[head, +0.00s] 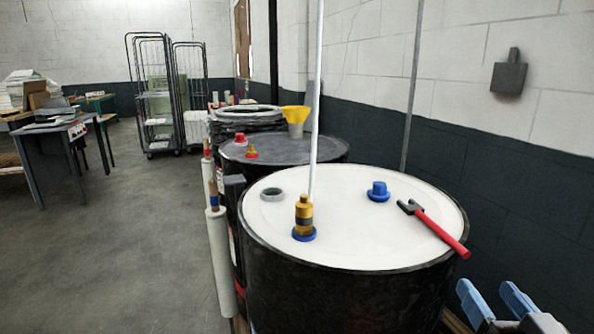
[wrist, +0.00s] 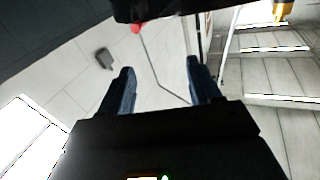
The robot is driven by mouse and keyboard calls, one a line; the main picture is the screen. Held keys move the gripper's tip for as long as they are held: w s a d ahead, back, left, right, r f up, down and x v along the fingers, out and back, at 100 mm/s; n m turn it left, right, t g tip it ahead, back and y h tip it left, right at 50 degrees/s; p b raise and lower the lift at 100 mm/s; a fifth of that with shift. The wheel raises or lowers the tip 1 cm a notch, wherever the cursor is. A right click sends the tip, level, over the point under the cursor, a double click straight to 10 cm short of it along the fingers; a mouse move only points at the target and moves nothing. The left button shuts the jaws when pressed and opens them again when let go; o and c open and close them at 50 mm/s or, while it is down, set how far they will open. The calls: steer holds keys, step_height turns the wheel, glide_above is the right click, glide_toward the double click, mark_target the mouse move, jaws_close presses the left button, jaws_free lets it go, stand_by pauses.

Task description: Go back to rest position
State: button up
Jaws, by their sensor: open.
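My gripper (head: 487,290) is at the lower right of the head view, beside the near drum and apart from it. Its two blue fingers are spread with nothing between them. The wrist view also shows the fingers (wrist: 160,72) apart and empty, with wall behind them. The near drum (head: 330,300) is black with a white lid (head: 345,220). On the lid are a grey ring (head: 272,195), a brass fitting on a blue base (head: 304,218), a blue cap (head: 377,191) and a red-handled tool (head: 438,230). The tool's handle end overhangs the rim towards my gripper.
A dark-lidded drum (head: 270,149) stands behind, with a yellow funnel (head: 295,117) and small red pieces. A wall (head: 500,170) runs along the right. Rolled white tubes (head: 220,260) stand left of the drums. The floor (head: 110,240) at left is open. Desks and wire cages stand farther back.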

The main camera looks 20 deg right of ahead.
steer(key=s+a+f+n+y, duration=0.1)
steer(key=s+a+f+y, duration=0.1)
steer(key=s+a, duration=0.3)
steer(key=s+a+f+n+g+y, duration=0.1)
steer(key=s+a+f, duration=0.3)
steer(key=s, duration=0.7)
steer(key=s+a+f+n+g+y, duration=0.1)
steer(key=s+a+f+n+y, duration=0.2)
steer(key=s+a, duration=0.3)
steer(key=s, duration=0.3)
steer(key=shift+a+y, duration=0.2)
steer(key=shift+y, duration=0.1)
steer(key=shift+s+f, duration=0.1)
